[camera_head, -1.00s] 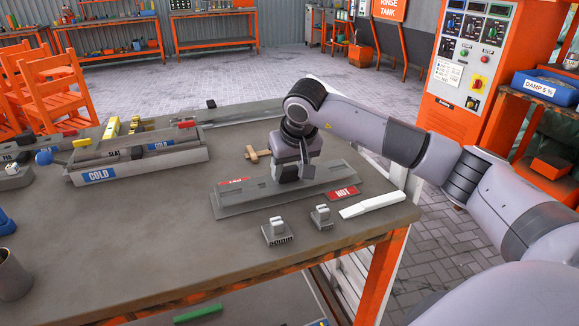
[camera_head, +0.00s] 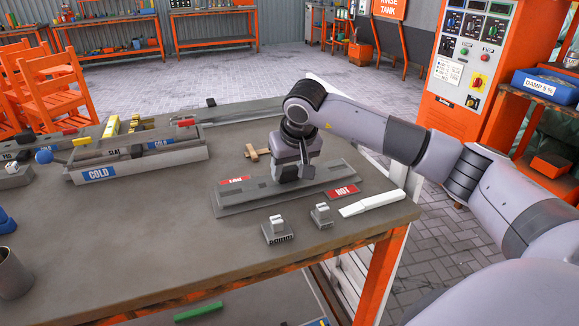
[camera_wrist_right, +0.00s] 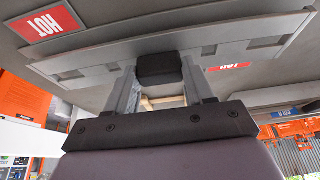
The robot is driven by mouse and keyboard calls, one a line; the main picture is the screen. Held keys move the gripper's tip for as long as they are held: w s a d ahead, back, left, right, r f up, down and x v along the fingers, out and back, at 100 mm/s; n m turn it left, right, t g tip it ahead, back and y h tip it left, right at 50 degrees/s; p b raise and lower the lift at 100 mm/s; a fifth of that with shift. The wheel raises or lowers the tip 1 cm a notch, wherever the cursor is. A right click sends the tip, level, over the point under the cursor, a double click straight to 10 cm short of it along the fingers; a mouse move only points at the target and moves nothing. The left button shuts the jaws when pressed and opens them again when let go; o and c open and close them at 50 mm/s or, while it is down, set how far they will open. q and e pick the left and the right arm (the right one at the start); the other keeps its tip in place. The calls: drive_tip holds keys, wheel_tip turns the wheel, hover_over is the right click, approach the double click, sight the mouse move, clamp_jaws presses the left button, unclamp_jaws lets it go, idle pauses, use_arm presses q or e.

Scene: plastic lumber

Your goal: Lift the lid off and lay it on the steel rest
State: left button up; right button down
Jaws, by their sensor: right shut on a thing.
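The lid (camera_head: 325,178) is a long grey bar. My right gripper (camera_head: 285,178) is shut on its dark knob, which shows between the fingers in the right wrist view (camera_wrist_right: 158,68). The lid lies level along a flat grey steel rest (camera_head: 232,208) with red HOT labels at two corners. It is on or just above the rest; I cannot tell whether they touch. A long grey open tray (camera_head: 140,172) with blue COLD labels stands at the left of the bench. My left gripper is out of view.
Two small grey blocks (camera_head: 276,231) and a white scraper-like tool (camera_head: 372,204) lie near the bench's front right. A small wooden piece (camera_head: 257,154) lies behind the rest. A metal cup (camera_head: 14,275) stands front left. The bench middle is clear.

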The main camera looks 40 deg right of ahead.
drive_tip(key=shift+f, duration=0.5)
idle(1.1)
unclamp_jaws()
drive_tip(key=shift+r+p, duration=2.55)
drive_tip(key=shift+r, duration=1)
drive_tip(key=shift+f, duration=0.1)
